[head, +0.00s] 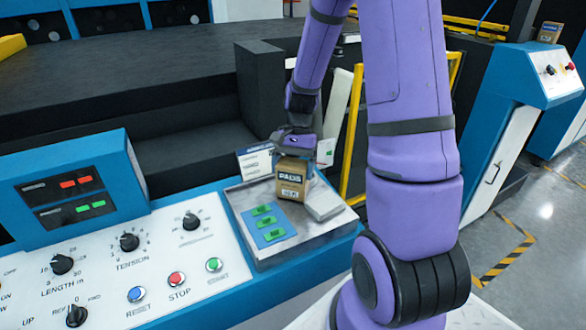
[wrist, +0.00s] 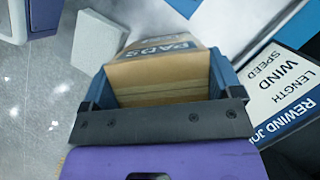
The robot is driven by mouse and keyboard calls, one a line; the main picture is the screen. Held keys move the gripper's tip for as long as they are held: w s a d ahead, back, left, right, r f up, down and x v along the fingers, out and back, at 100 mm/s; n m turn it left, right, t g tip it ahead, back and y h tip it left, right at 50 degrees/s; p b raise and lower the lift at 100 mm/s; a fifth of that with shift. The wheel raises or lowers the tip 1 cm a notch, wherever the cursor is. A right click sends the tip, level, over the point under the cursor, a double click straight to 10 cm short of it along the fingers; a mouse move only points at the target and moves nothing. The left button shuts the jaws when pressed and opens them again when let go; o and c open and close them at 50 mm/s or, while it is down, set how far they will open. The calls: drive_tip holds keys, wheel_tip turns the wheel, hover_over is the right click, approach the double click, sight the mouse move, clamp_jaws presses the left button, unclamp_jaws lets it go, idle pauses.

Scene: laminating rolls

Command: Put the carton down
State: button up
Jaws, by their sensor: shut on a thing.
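The brown carton (head: 291,183) marked PADS is in my gripper (head: 293,148), above the metal tray (head: 240,205) on the blue console.
A pale grey block (head: 324,204) lies right of the carton. A blue plate with green pieces (head: 265,225) lies in front. A printed card (head: 255,163) stands behind. Console knobs and buttons (head: 176,279) are left; a yellow rail (head: 352,135) is right. Another carton (head: 549,32) stands far right.

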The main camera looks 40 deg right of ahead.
drive_tip(key=shift+f, duration=0.15)
drive_tip(key=o, duration=0.9)
